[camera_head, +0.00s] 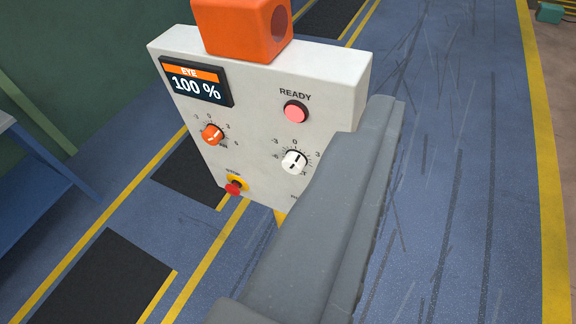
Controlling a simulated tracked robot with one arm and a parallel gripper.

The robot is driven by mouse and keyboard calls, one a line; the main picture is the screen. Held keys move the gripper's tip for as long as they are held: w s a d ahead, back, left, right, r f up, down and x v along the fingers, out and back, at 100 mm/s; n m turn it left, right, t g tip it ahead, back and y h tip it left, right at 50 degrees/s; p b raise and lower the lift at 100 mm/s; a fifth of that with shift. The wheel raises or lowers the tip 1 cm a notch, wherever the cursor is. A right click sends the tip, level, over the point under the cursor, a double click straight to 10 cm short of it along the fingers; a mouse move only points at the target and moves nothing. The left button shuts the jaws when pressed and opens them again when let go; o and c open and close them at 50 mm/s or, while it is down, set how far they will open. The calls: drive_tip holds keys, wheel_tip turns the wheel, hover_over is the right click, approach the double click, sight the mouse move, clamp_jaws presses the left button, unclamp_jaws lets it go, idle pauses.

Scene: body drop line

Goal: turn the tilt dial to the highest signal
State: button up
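A light grey control box (252,85) stands ahead with two dials on its face. The orange dial (212,134) is at left and the white dial (294,161) at right, each in a ring of numbers. The white pointer points near 0. I cannot read which dial is the tilt one. The display (196,83) reads "EYE 100 %". My grey gripper (385,104) reaches up from the bottom, its tip right of the white dial, apparently touching neither dial. It hides the box's lower right part. Only one long grey shape shows, so its opening is unclear.
A pinkish-red lamp (296,112) labelled READY sits above the white dial. A red button (234,188) on a yellow ring is low on the box. An orange block (243,27) tops it. A blue bench (38,210) stands at left. The blue floor at right is clear.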

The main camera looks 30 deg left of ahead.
sight(290, 170)
drive_tip(key=w+a+f+t+y+b, duration=0.15)
drive_tip(key=w+a+f+y, duration=0.25)
drive_tip(key=w+a+f, duration=0.95)
drive_tip(key=s+a+f+m+t+h+b, duration=0.1)
drive_tip(key=s+a+f+m+h, duration=0.15)
drive_tip(key=f, duration=0.85)
drive_tip(key=s+a+f+m+h, duration=0.15)
drive_tip(key=a+f, duration=0.25)
drive_tip(key=f, duration=0.8)
drive_tip(key=shift+n+h, duration=0.4)
drive_tip(key=w, duration=1.2)
drive_tip(key=shift+w+d+b, duration=0.1)
drive_tip(key=shift+w+b, duration=0.15)
drive_tip(key=shift+b, duration=0.05)
drive_tip(key=c, duration=1)
